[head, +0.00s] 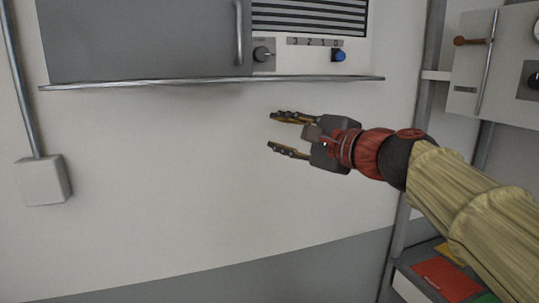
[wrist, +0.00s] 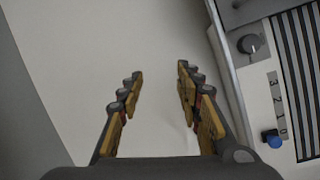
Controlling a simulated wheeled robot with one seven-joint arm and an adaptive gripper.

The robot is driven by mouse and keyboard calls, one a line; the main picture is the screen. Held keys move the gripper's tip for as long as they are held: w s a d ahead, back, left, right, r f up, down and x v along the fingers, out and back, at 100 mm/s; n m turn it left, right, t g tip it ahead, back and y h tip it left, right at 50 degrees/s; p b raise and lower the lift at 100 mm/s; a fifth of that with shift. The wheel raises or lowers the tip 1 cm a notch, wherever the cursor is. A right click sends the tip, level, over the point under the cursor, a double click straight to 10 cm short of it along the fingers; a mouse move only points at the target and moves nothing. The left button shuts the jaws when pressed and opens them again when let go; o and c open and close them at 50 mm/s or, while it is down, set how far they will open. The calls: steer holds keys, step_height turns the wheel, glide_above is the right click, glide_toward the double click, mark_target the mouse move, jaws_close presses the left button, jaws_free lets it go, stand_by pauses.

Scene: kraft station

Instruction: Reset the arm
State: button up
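My gripper (head: 281,132) is open and empty in the head view. It is held out to the left in front of the bare white wall, below the metal ledge of the wall unit. Its two fingers are parallel with a clear gap between them. In the wrist view, my gripper (wrist: 158,90) also shows open, with nothing between the fingers and the pale wall behind. My arm reaches in from the lower right in a tan sleeve.
A grey wall unit (head: 145,40) has a metal ledge (head: 210,82), a dark knob (head: 262,54) and a blue knob (head: 338,56). A shelf rack with another panel (head: 507,90) stands at right, with a red item (head: 447,279) low down. A white box (head: 43,180) is at left.

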steer(key=s+d+f+n+g+h, duration=0.25)
steer(key=s+f+n, duration=0.35)
steer(key=f, duration=0.7)
steer(key=s+d+f+n+g+h, duration=0.2)
steer(key=s+f+n+g+h, duration=0.15)
steer(key=s+f, duration=0.65)
steer(key=s+d+f+n+g+h, duration=0.1)
steer(key=s+d+f+n+h, duration=0.1)
steer(key=s+d+f, duration=0.3)
steer(key=s+d+f+n+g+h, duration=0.1)
steer(key=s+d+f+n+h, duration=0.1)
steer(key=s+d+f, duration=0.4)
step_height(320, 180, down, 5)
steer(key=shift+s+r+n, duration=0.2)
steer(key=shift+s+n, duration=0.45)
steer(key=shift+s, duration=0.55)
